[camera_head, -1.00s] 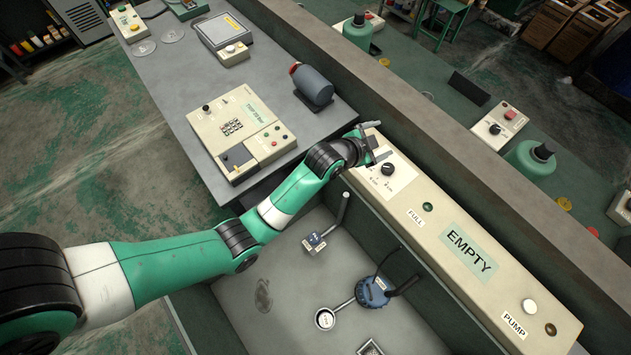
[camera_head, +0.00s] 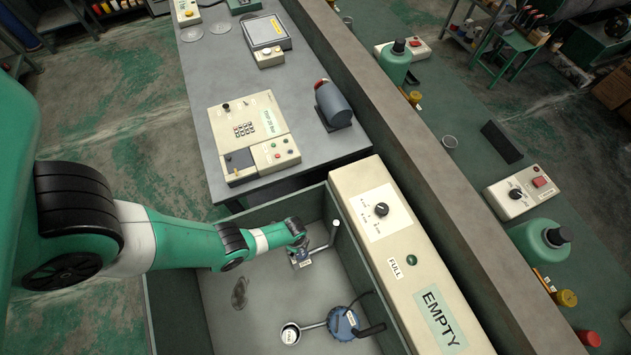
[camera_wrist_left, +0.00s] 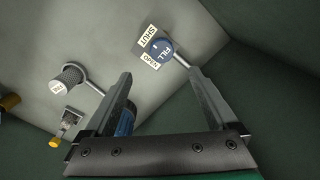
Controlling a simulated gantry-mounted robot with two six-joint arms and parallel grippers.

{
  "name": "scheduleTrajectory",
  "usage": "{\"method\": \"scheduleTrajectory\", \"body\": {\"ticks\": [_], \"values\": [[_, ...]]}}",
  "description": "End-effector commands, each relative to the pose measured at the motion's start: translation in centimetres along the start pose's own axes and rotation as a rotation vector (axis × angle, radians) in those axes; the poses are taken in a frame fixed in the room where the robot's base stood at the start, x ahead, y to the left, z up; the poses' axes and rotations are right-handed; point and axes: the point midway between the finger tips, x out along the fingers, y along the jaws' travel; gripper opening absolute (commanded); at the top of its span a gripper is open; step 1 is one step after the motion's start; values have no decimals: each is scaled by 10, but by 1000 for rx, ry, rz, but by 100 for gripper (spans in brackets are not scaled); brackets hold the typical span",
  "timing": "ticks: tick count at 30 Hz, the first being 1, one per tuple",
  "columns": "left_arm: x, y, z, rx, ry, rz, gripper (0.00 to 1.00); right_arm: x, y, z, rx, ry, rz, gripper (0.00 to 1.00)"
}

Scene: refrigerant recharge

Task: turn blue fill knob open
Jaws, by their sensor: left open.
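The blue fill knob (camera_wrist_left: 160,47) shows in the left wrist view just beyond my left fingertips, between them in the picture. It carries the word FILL, with a SHUT label (camera_wrist_left: 149,35) and an OPEN label (camera_wrist_left: 150,61) beside it. A metal pipe runs from it toward my right-hand finger. My left gripper (camera_wrist_left: 160,73) is open with nothing between its fingers. In the head view my left gripper (camera_head: 300,246) hangs over the knob's spot in the grey tank and hides most of it. Touch with the knob cannot be told. My right gripper is not in view.
A blue round fitting (camera_head: 343,322) with a dark hose and a round white-topped cap (camera_head: 290,333) sit on the tank floor. A cream panel (camera_head: 405,262) with a black dial and EMPTY sign runs along the right. A control box (camera_head: 254,135) stands on the bench.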

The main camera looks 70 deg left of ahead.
Motion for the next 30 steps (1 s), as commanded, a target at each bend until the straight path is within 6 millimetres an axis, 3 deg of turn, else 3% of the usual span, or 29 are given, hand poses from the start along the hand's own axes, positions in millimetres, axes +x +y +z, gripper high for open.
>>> {"method": "scheduleTrajectory", "body": {"ticks": [1,8,11,21,25,30], "values": [[14,0,0,0,-1,1,92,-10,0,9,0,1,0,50],[15,0,0,-1,0,0,92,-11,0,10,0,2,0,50],[26,-1,0,-1,0,0,92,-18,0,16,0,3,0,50],[100,-1,-1,-1,1,-1,92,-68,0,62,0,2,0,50],[120,-1,-1,-1,1,-1,92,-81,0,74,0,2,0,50],[130,-1,-1,-1,1,-1,92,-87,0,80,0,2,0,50]]}}
